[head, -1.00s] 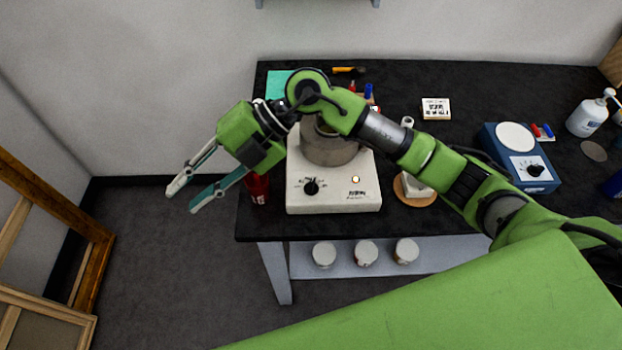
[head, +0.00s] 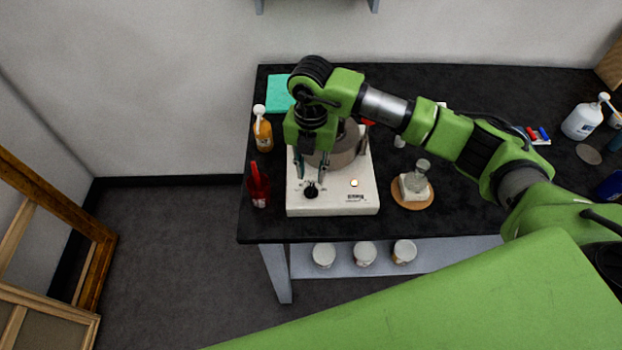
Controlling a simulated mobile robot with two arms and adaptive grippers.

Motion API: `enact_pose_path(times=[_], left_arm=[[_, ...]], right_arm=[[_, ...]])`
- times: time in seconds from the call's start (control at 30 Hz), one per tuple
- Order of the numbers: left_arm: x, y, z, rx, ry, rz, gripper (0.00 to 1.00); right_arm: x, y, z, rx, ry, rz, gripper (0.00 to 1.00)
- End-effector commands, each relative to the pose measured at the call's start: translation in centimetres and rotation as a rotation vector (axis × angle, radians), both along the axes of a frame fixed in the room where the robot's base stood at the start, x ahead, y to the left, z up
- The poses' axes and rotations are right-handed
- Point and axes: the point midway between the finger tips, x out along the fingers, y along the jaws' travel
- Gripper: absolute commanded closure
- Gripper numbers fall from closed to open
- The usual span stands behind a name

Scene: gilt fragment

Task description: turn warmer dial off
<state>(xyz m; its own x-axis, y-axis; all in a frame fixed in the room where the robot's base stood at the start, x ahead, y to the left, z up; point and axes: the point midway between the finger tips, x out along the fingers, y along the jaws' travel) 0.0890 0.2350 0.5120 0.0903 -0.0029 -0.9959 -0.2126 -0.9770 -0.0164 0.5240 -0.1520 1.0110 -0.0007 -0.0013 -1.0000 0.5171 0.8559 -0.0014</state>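The white warmer (head: 340,203) stands near the front left of the black table, with a grey pot (head: 346,152) on top, partly hidden by my arm. Its black dial (head: 311,191) is at the front left of the panel, and a small lit lamp (head: 354,183) glows to the right. My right gripper (head: 312,180) points down over the dial, its two fingers apart, one on each side above it. I cannot tell whether they touch it. My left gripper is not in view.
An orange pump bottle (head: 263,134) and a red bottle (head: 258,186) stand left of the warmer. A glass bottle on a white block (head: 415,187) sits on a round cork mat (head: 401,203) to its right. The black table (head: 465,218) has free room front right.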

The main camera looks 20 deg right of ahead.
Motion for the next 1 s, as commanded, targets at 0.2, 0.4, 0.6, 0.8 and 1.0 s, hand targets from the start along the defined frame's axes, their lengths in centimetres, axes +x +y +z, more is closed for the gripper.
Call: enact_pose_path(times=[0.2,0.4,0.6,0.8,1.0], left_arm=[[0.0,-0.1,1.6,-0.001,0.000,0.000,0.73],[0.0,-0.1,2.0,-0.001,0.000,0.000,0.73],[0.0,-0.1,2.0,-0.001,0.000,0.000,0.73],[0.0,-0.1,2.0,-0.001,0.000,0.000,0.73],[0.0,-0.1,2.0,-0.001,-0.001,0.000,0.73]], right_arm=[[-0.1,0.0,-3.8,-0.001,0.003,0.001,0.75],[0.0,0.1,-5.7,0.001,0.000,0.001,0.75],[0.0,0.1,-6.1,0.001,-0.001,0.002,0.75],[0.0,0.1,-6.1,0.001,-0.001,0.002,0.93],[0.0,0.1,-6.1,0.001,0.000,0.002,1.00]])
